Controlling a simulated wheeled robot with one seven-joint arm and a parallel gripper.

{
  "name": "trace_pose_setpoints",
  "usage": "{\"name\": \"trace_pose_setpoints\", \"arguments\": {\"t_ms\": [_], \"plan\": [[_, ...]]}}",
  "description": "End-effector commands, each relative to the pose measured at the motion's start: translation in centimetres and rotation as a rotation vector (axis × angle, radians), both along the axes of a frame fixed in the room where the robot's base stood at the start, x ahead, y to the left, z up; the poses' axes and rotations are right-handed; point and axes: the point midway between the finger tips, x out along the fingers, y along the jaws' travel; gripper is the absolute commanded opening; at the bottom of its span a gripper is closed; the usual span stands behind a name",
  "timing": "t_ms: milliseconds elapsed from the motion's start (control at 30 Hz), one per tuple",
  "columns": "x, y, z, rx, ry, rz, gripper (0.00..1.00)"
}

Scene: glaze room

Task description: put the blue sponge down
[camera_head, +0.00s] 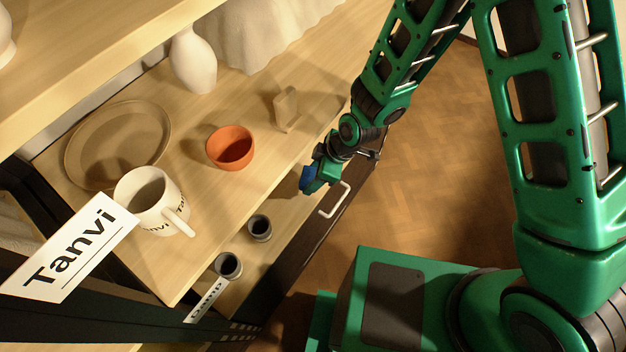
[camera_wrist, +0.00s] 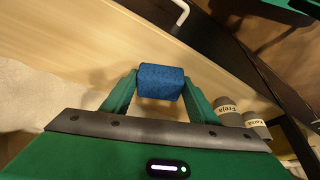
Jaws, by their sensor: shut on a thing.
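The blue sponge (camera_wrist: 160,82) is a small block held between the two green fingers of my gripper (camera_wrist: 158,92) in the wrist view. My gripper is shut on it. In the head view my gripper (camera_head: 317,176) is at the front edge of the wooden shelf board (camera_head: 270,175), with the sponge (camera_head: 308,174) showing as a dark blue patch at its tip. Whether the sponge touches any surface cannot be told.
On the shelf stand an orange bowl (camera_head: 230,147), a white mug (camera_head: 152,201), a brown plate (camera_head: 117,145), a white vase (camera_head: 193,60) and a small beige upright piece (camera_head: 286,108). Dark cups (camera_head: 259,228) stand on a lower level. A white handle (camera_head: 334,200) juts near my gripper.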

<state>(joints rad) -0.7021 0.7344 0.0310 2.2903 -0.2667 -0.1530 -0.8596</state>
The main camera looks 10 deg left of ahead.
Motion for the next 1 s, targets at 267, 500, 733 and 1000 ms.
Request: {"name": "trace_pose_setpoints", "arguments": {"t_ms": [267, 500, 733, 1000], "plan": [[-0.1, 0.6, -1.3, -0.002, 0.003, -0.001, 0.29], [-0.1, 0.6, -3.6, -0.001, 0.002, 0.0, 0.29], [0.0, 0.6, -3.6, 0.0, 0.001, -0.001, 0.29], [0.0, 0.6, -3.7, 0.0, 0.001, -0.002, 0.72]]}}
